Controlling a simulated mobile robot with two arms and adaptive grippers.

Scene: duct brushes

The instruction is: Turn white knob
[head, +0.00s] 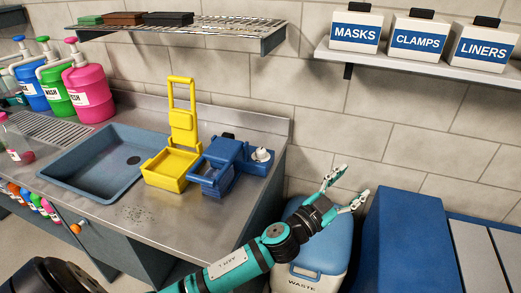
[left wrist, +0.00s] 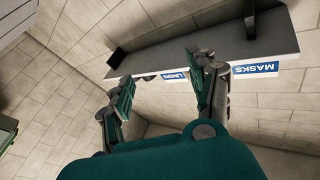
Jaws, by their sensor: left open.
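The white knob (head: 262,155) sits on top of the right part of a blue device (head: 222,160) at the counter's right end. My left gripper (head: 349,186) is open and empty, to the right of the knob and clear of it, above the waste bin. Its two spread fingers also show in the left wrist view (left wrist: 160,88), with the wall and shelf beyond them. The knob is not in the left wrist view. My right gripper is not in view.
A yellow open device (head: 172,165) stands left of the blue one, beside the sink (head: 95,160). A blue-lidded waste bin (head: 325,240) and a blue block (head: 405,235) stand right of the counter. A shelf (head: 420,62) with labelled boxes hangs above.

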